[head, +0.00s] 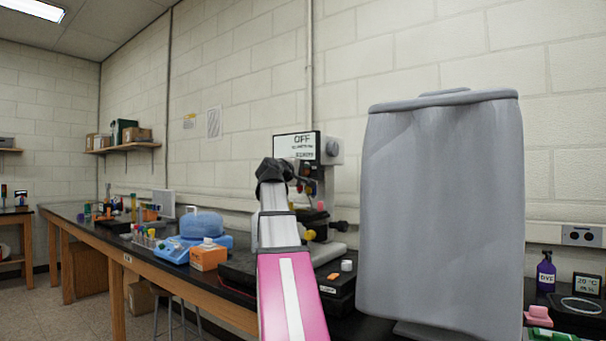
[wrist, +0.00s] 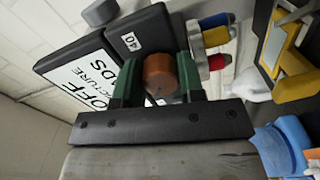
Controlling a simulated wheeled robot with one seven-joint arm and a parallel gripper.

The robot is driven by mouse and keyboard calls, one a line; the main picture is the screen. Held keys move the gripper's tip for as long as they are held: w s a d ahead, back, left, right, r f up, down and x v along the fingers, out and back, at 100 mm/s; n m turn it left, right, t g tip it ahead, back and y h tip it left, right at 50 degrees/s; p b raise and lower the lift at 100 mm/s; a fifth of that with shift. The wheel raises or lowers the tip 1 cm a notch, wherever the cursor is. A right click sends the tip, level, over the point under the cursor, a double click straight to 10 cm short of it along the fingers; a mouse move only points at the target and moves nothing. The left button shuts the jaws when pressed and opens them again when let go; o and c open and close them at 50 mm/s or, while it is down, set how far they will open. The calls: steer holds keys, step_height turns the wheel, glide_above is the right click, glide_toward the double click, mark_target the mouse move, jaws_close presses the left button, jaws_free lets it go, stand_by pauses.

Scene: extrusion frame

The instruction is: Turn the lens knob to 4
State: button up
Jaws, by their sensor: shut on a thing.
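The microscope (head: 318,170) stands on the bench behind my arm, with a screen (head: 295,147) reading "OFF" on top. In the wrist view, a round copper-brown knob (wrist: 160,72), apparently the lens knob, sits between the two green fingers of my gripper (wrist: 157,78). The gripper is shut on it. A small white label reading "40" (wrist: 131,41) is on the dark housing beside the knob. Lenses with blue, yellow and red bands (wrist: 216,38) show to the right of the knob. In the head view, my arm hides much of the microscope, and the knob cannot be made out.
A large grey covered object (head: 440,210) stands close on the right. Left of my arm are an orange box (head: 208,256) and a blue device (head: 200,225) on the black bench. A purple bottle (head: 545,271) stands at far right.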

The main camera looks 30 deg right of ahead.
stand_by(0.3)
steer(key=o, duration=0.9)
steer(key=v, duration=1.1)
steer(key=shift+f, duration=0.1)
